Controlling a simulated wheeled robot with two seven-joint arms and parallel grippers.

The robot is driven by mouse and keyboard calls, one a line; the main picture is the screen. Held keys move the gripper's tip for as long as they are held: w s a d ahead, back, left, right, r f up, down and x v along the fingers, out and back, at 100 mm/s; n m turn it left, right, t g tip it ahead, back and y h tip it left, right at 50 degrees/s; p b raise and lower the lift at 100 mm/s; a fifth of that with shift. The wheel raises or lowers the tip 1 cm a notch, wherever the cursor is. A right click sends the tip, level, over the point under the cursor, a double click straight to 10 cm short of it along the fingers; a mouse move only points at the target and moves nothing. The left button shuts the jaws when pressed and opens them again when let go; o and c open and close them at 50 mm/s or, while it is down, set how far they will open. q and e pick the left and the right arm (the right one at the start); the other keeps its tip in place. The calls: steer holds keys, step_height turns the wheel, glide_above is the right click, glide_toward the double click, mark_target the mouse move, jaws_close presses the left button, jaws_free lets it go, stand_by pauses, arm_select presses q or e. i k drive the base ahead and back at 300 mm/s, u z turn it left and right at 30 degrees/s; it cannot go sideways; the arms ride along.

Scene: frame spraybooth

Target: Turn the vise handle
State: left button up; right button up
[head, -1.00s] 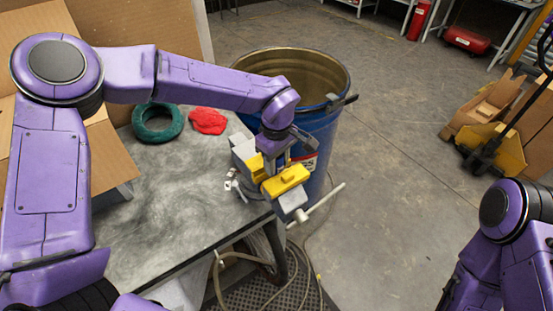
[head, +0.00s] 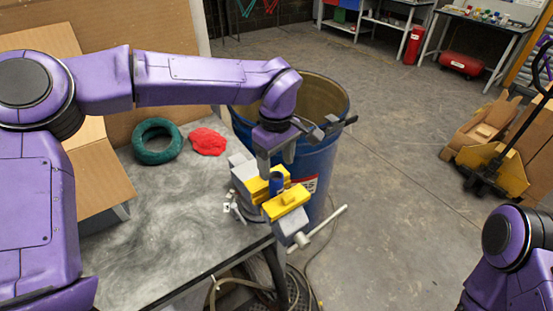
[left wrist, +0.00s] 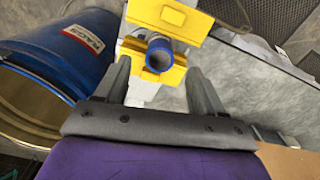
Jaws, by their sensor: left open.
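The grey vise (head: 290,228) with yellow jaw covers (head: 287,201) is mounted at the table's right corner. A blue tube (head: 277,183) stands upright between the jaw covers; in the left wrist view its open end (left wrist: 159,56) faces the camera. The vise handle (head: 328,221) is a pale bar slanting up to the right beyond the table edge; I cannot make it out in the left wrist view. My left gripper (head: 276,160) is open just above the tube, its fingers (left wrist: 163,75) apart on either side and not gripping it. My right gripper is out of view.
A blue drum (head: 318,160) stands close behind the vise. A green ring (head: 157,141) and a red cloth (head: 208,141) lie on the grey table (head: 165,240). A cardboard box (head: 95,175) is at left. Open floor lies to the right, before a yellow pallet jack (head: 497,172).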

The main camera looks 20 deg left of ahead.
mark_target(302, 241)
steer(key=k, duration=1)
